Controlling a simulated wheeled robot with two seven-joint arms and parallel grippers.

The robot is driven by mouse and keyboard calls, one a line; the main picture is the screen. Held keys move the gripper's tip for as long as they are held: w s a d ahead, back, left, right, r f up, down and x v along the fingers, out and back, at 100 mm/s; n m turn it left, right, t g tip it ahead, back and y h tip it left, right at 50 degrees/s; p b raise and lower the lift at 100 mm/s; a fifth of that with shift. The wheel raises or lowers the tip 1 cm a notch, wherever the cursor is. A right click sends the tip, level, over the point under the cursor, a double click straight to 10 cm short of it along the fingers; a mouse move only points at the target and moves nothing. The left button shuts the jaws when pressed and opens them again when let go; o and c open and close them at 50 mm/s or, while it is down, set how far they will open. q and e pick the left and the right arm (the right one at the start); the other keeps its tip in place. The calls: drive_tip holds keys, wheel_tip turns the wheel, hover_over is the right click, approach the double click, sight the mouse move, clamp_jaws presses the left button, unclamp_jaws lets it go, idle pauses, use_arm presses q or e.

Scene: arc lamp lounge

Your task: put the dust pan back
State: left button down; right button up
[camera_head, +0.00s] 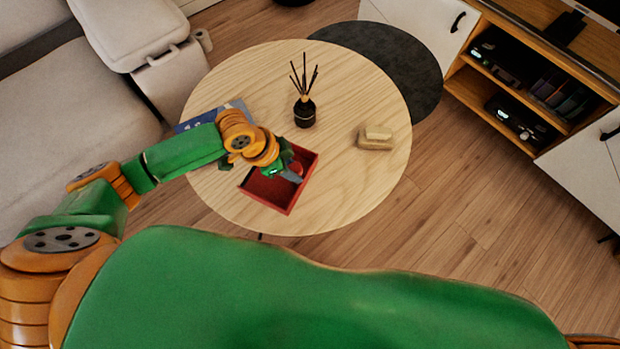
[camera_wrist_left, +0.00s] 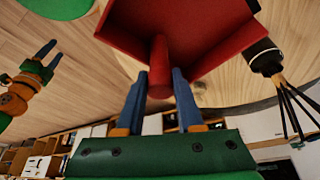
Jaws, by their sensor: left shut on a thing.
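The red dust pan (camera_head: 270,192) is at the front part of the round wooden table, its open tray facing up. Its handle (camera_wrist_left: 160,65) shows in the left wrist view, between the blue fingers. My left gripper (camera_head: 287,172) reaches in from the left over the pan and is shut on that handle (camera_wrist_left: 159,88). I cannot tell whether the pan touches the tabletop. My right gripper (camera_wrist_left: 48,60) shows small at the left of the left wrist view, its fingers apart and empty; it is outside the head view.
On the round table (camera_head: 350,195) stand a dark reed diffuser (camera_head: 304,112), a beige block-like object (camera_head: 376,137) and a blue flat item (camera_head: 215,114) partly behind my arm. A sofa (camera_head: 60,120) is left; a media shelf (camera_head: 530,90) is right. The table's right front is clear.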

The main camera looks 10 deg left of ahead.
sight(308, 177)
use_arm(q)
drive_tip(key=b+x, duration=0.1)
drive_tip(key=x, duration=0.3)
drive_tip(key=b+x, duration=0.1)
drive_tip(key=x, duration=0.4)
drive_tip(key=shift+w+d+r, duration=0.15)
drive_tip(key=shift+d, duration=0.05)
use_arm(e)
drive_tip(key=f, duration=0.3)
drive_tip(key=shift+d+f, duration=0.15)
drive_tip(key=shift+d, duration=0.25)
use_arm(q)
drive_tip(key=shift+f, duration=0.2)
drive_tip(key=c, duration=0.5)
unclamp_jaws()
drive_tip(key=shift+c, duration=0.2)
